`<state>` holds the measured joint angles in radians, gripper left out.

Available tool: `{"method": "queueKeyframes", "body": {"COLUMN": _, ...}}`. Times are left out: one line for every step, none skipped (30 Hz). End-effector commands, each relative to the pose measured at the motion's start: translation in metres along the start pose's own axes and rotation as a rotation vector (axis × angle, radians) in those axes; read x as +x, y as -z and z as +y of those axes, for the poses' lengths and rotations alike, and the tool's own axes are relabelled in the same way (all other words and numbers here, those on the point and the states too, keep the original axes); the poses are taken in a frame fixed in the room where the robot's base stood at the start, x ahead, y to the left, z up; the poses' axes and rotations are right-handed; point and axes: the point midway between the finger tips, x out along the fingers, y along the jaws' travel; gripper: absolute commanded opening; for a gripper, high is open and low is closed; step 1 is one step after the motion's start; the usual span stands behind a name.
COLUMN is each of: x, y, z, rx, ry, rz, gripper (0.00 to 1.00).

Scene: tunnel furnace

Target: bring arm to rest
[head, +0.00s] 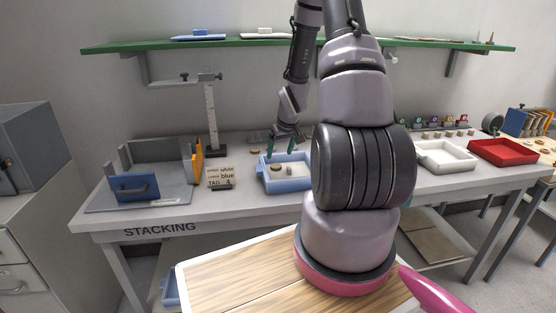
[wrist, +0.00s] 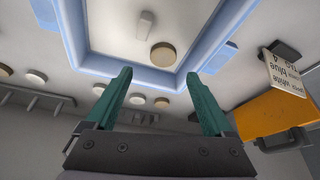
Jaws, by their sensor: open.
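My gripper (head: 284,143) hangs from my arm, fingers down, at the back edge of the blue tray (head: 290,186) on the bench. In the wrist view its two teal fingers (wrist: 159,74) are spread apart with nothing between them. The tray rim (wrist: 75,35) shows just beyond the fingertips. Inside the tray lie a round tan disc (wrist: 164,55) and a small pale block (wrist: 145,24). Whether the fingers touch the tray I cannot tell. My arm hides part of the bench right of the tray.
A height gauge (head: 211,120) rises behind. White (head: 446,169) and red (head: 503,163) trays are at right. A green shelf (head: 130,46) spans above. Several discs (wrist: 37,76) lie behind the tray.

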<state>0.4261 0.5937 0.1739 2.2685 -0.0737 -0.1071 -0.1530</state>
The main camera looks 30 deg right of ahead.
Motion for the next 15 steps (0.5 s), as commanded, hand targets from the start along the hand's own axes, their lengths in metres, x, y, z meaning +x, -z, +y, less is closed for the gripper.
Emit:
{"method": "queueKeyframes", "body": {"x": -0.011, "y": 0.002, "z": 0.001, "rx": 0.0, "ry": -0.001, "rz": 0.005, "gripper": 0.87}}
{"method": "queueKeyframes", "body": {"x": -0.017, "y": 0.001, "z": 0.001, "rx": 0.001, "ry": -0.001, "rz": 0.003, "gripper": 0.87}}
{"method": "queueKeyframes", "body": {"x": -0.023, "y": 0.001, "z": 0.001, "rx": 0.0, "ry": -0.002, "rz": 0.004, "gripper": 0.87}}
{"method": "queueKeyframes", "body": {"x": -0.027, "y": 0.001, "z": 0.001, "rx": 0.0, "ry": -0.001, "rz": 0.004, "gripper": 0.87}}
{"method": "queueKeyframes", "body": {"x": -0.032, "y": 0.001, "z": 0.001, "rx": 0.0, "ry": -0.001, "rz": 0.003, "gripper": 0.87}}
{"method": "queueKeyframes", "body": {"x": -0.036, "y": 0.001, "z": 0.001, "rx": 0.0, "ry": 0.0, "rz": 0.003, "gripper": 0.87}}
{"method": "queueKeyframes", "body": {"x": -0.039, "y": 0.001, "z": 0.001, "rx": 0.0, "ry": 0.0, "rz": 0.002, "gripper": 0.87}}
{"method": "queueKeyframes", "body": {"x": -0.041, "y": 0.0, "z": 0.001, "rx": 0.0, "ry": 0.0, "rz": 0.002, "gripper": 0.87}}
{"method": "queueKeyframes", "body": {"x": -0.044, "y": 0.0, "z": 0.0, "rx": 0.0, "ry": 0.0, "rz": 0.001, "gripper": 0.87}}
{"method": "queueKeyframes", "body": {"x": -0.045, "y": 0.0, "z": 0.0, "rx": 0.0, "ry": 0.0, "rz": 0.0, "gripper": 0.87}}
{"method": "queueKeyframes", "body": {"x": -0.046, "y": 0.0, "z": 0.0, "rx": 0.0, "ry": 0.0, "rz": 0.0, "gripper": 0.87}}
{"method": "queueKeyframes", "body": {"x": -0.047, "y": 0.0, "z": 0.0, "rx": 0.0, "ry": 0.0, "rz": -0.001, "gripper": 0.87}}
{"method": "queueKeyframes", "body": {"x": -0.048, "y": 0.0, "z": 0.0, "rx": -0.001, "ry": 0.0, "rz": -0.001, "gripper": 0.87}}
{"method": "queueKeyframes", "body": {"x": -0.048, "y": 0.0, "z": 0.0, "rx": -0.001, "ry": 0.0, "rz": -0.001, "gripper": 0.87}}
{"method": "queueKeyframes", "body": {"x": -0.048, "y": 0.0, "z": 0.0, "rx": -0.001, "ry": 0.0, "rz": -0.001, "gripper": 0.87}}
